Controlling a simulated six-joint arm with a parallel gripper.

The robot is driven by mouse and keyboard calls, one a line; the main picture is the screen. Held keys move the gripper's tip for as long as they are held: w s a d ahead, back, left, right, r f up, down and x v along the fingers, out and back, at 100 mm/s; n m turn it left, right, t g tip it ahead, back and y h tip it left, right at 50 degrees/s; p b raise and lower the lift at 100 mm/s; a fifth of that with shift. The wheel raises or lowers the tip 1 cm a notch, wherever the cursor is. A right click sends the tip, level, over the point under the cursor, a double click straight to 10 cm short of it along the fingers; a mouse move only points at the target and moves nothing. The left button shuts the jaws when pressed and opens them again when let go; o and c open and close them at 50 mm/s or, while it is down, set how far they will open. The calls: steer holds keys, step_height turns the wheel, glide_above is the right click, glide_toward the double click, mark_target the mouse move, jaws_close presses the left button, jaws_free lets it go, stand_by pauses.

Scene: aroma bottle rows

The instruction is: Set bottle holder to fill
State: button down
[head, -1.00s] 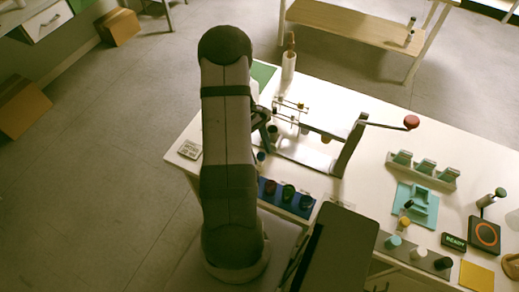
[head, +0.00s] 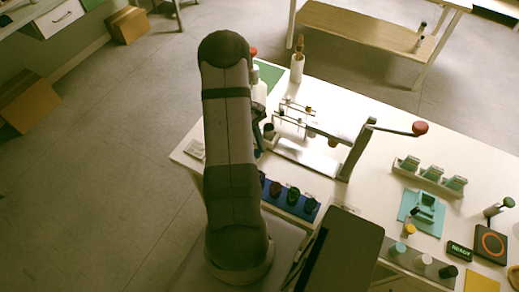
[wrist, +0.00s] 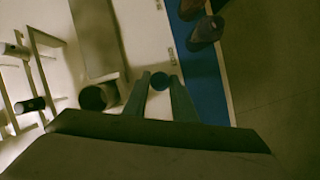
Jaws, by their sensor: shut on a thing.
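My gripper (wrist: 160,92) shows in the wrist view with both fingers closed on a dark round thing (wrist: 160,81), seen end-on, which looks like a small bottle or its cap. In the head view my own arm hides most of the gripper. I cannot tell for sure whether this is the bottle holder. A blue tray (wrist: 207,90) with dark bottles (wrist: 206,31) lies right of the gripper in the wrist view; the tray (head: 302,212) also shows in the head view.
A metal frame with a red-knobbed lever (head: 420,128) stands mid-table. A teal-topped rack (head: 430,173) is at the right, with a sign reading READY (head: 459,249) and an orange-ringed pad (head: 490,241) near the front right. A dark panel (head: 342,252) lies in front.

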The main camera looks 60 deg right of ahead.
steer(key=c, duration=1.5)
jaws_free()
steer(key=shift+o, duration=0.2)
steer(key=shift+r, duration=0.1)
steer(key=b+v, duration=0.2)
steer(key=v, duration=0.5)
steer(key=shift+r, duration=0.1)
